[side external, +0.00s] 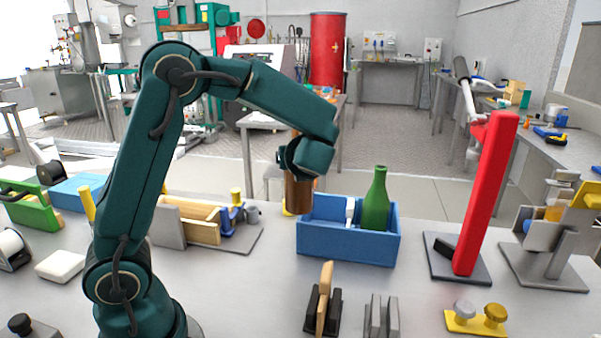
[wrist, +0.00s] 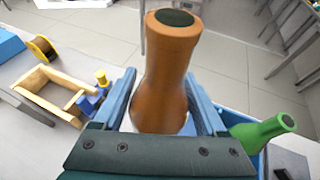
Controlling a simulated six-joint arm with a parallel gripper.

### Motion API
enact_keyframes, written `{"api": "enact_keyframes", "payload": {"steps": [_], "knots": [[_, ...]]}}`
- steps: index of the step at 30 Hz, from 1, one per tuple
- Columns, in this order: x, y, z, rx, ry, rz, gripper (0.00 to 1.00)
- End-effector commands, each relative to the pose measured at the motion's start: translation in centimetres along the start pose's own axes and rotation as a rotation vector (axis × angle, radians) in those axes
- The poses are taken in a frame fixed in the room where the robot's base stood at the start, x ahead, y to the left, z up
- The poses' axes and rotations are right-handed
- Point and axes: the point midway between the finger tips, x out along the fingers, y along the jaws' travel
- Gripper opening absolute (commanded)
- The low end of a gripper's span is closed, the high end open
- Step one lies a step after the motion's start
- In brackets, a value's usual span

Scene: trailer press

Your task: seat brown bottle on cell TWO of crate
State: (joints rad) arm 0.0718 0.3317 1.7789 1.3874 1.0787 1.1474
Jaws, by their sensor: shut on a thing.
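The brown bottle (side external: 298,192) is upright in my gripper (side external: 305,157). In the wrist view the bottle (wrist: 165,75) stands between the two blue fingers of my gripper (wrist: 160,100), which are shut on it. The blue crate (side external: 345,246) stands on the table. The brown bottle is at the crate's left end, and its lower end is close to the rim; whether it is over a cell or behind the wall I cannot tell. A green bottle (side external: 376,204) stands in the crate's right part. A narrow white piece (side external: 350,210) shows mid-crate. Cell markings are not visible.
A red post (side external: 487,190) on a dark base stands right of the crate. A wooden piece in a dark holder (side external: 324,300), a grey slotted block (side external: 381,318) and a yellow block with knobs (side external: 476,319) stand in front. A wooden fixture (side external: 200,222) is to the left.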

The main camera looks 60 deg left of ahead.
Motion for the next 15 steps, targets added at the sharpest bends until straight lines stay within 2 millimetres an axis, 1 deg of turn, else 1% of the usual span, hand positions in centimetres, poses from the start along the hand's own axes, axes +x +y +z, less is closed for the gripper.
{"api": "enact_keyframes", "payload": {"steps": [1, 3, 6, 10, 13, 15], "knots": [[0.4, -1.7, 1.3, 0.013, -0.006, -0.054, 0.00], [0.8, -3.7, 2.6, 0.042, -0.006, -0.123, 0.00], [1.2, -5.8, 4.0, 0.070, -0.005, -0.188, 0.00], [1.5, -7.1, 5.1, 0.088, -0.004, -0.222, 0.00], [1.8, -7.4, 5.4, 0.090, -0.003, -0.220, 0.00], [2.1, -7.4, 5.3, 0.091, -0.001, -0.215, 0.00]]}}
